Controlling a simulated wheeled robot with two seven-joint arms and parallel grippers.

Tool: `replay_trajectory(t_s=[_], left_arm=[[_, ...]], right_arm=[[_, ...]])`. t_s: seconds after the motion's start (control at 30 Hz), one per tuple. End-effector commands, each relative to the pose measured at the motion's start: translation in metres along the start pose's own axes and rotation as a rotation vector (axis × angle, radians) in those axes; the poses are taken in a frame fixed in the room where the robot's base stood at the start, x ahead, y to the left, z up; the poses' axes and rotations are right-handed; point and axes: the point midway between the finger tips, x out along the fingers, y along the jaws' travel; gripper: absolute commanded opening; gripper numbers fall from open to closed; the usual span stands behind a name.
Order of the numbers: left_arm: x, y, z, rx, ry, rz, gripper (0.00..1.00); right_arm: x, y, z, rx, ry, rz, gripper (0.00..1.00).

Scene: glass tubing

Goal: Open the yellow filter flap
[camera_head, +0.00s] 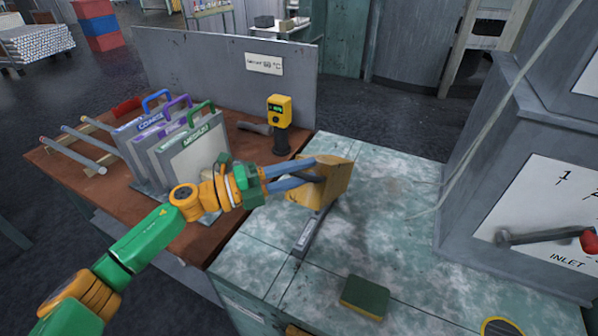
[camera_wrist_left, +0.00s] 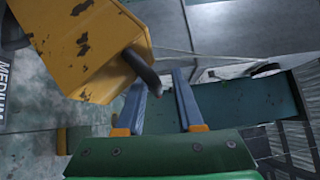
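The yellow flap (camera_head: 338,184) stands steeply tilted above the worn green-grey bench top in the head view. It is chipped and fills the upper left of the left wrist view (camera_wrist_left: 85,45). A dark curved handle (camera_wrist_left: 143,72) sticks out from its face. My left gripper (camera_head: 316,170) is at the flap's near left side. Its two blue fingers are apart in the wrist view, with the handle's end by the left fingertip, reaching toward the gap. I cannot tell whether they touch. My right gripper is in neither view.
A labelled grey strip (camera_head: 308,235) lies below the flap. Filter panels (camera_head: 190,150) and a yellow meter (camera_head: 280,110) stand on the brown table at left. A green-yellow block (camera_head: 365,297) lies in front. A grey cabinet with an INLET lever (camera_head: 545,236) stands right. Bench right of the flap is clear.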

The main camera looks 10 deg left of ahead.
Motion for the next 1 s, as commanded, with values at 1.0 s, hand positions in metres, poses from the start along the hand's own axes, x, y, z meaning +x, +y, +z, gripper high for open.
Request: replay_trajectory(t_s=[1.0], left_arm=[[-0.065, 0.007, 0.001, 0.000, -0.004, 0.002, 0.47]], right_arm=[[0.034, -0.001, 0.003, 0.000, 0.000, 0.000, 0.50]])
